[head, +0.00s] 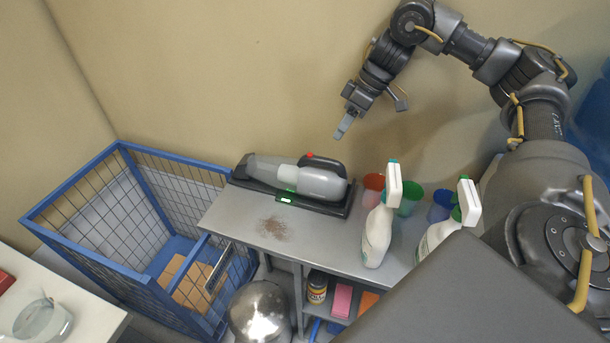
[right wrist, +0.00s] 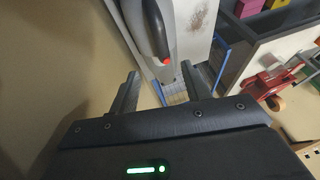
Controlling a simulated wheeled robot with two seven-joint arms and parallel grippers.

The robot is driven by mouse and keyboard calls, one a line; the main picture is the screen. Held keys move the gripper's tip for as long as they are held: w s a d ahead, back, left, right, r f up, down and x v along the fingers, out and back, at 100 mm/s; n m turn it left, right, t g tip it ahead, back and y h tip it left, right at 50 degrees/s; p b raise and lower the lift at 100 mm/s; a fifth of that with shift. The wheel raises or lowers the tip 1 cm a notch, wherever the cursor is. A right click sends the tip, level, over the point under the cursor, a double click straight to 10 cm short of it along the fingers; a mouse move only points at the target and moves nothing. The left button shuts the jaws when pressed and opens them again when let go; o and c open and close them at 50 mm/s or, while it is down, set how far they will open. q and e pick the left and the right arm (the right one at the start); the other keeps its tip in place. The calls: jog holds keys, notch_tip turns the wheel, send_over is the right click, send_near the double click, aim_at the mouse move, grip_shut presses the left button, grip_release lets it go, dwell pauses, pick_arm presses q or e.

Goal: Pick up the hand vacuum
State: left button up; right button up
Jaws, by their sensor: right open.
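The grey hand vacuum (head: 297,176) lies on a black charging base (head: 292,198) at the back of the grey shelf top. It has a dark handle with a red button and a green light on the base. My right gripper (head: 345,125) is open and empty, above and behind the vacuum's right end, apart from it. In the right wrist view the vacuum (right wrist: 153,35) lies beyond the two spread fingers of the right gripper (right wrist: 160,90), its handle and red button between them. My left gripper is not in view.
Two spray bottles (head: 378,230) and several coloured cups (head: 408,200) stand right of the vacuum. A dark patch of dirt (head: 273,228) lies in front of it. A blue wire cage (head: 75,255) stands at left. The wall (head: 230,70) is close behind.

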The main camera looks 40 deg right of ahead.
aim_at(320, 179)
jog(key=x, duration=0.5)
jog(key=shift+a+f, duration=0.1)
jog(key=shift+f, duration=0.2)
jog(key=p+x, duration=0.1)
jog(key=x, duration=0.3)
jog(key=shift+w+a+f+p, duration=0.1)
jog(key=shift+a+f+p, duration=0.1)
jog(key=shift+a+p, duration=0.2)
jog(key=shift+w+f, duration=0.1)
jog(key=shift+f, duration=0.2)
jog(key=shift+c, duration=0.3)
jog(key=c, duration=1)
jog(key=shift+w+r, duration=0.1)
